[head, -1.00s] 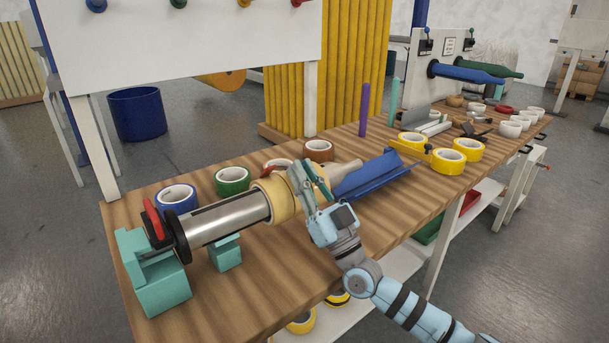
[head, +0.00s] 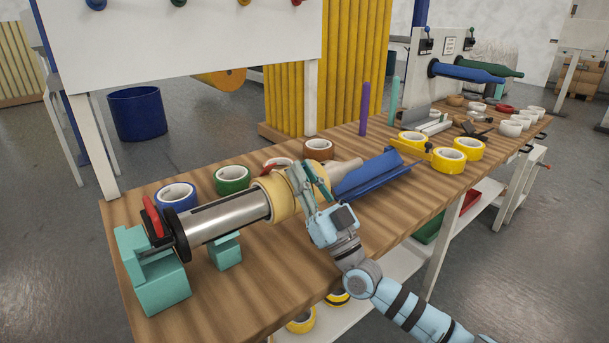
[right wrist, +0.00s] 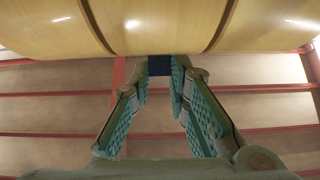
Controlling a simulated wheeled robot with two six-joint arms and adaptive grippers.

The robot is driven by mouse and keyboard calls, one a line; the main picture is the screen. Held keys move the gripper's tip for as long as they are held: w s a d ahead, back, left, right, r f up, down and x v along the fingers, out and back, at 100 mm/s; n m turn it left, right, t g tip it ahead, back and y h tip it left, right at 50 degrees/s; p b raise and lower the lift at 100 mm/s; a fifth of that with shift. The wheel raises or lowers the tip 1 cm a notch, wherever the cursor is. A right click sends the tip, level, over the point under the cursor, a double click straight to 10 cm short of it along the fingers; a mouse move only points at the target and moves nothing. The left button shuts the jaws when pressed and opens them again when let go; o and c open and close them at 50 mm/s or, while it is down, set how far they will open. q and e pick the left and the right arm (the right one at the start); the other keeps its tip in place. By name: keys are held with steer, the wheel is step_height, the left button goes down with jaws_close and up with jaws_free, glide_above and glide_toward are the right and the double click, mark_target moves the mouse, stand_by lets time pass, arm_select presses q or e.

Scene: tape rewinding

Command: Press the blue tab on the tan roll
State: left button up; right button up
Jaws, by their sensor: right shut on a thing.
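The tan roll (head: 279,196) sits around the metal shaft above the bench; it also shows in the right wrist view (right wrist: 150,22), where its curved surface fills the top with dark bands between sections. A small dark blue tab (right wrist: 160,66) shows at the roll's lower edge, between my right fingertips. My right gripper (head: 304,182) is at the roll's right part in the head view and hides some of it. In the right wrist view the right gripper's teal-padded fingers (right wrist: 160,72) are shut on the blue tab. My left gripper is not in view.
The metal shaft (head: 222,219) rests on teal supports (head: 162,285). Blue (head: 176,196), green (head: 232,180) and brown (head: 319,149) rolls stand behind it. A blue trough (head: 371,175) lies to the right. The bench front (head: 262,285) is clear.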

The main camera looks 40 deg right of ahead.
steer(key=o, duration=0.9)
steer(key=s, duration=0.8)
steer(key=s+f, duration=0.1)
steer(key=s, duration=0.4)
steer(key=shift+a, duration=0.1)
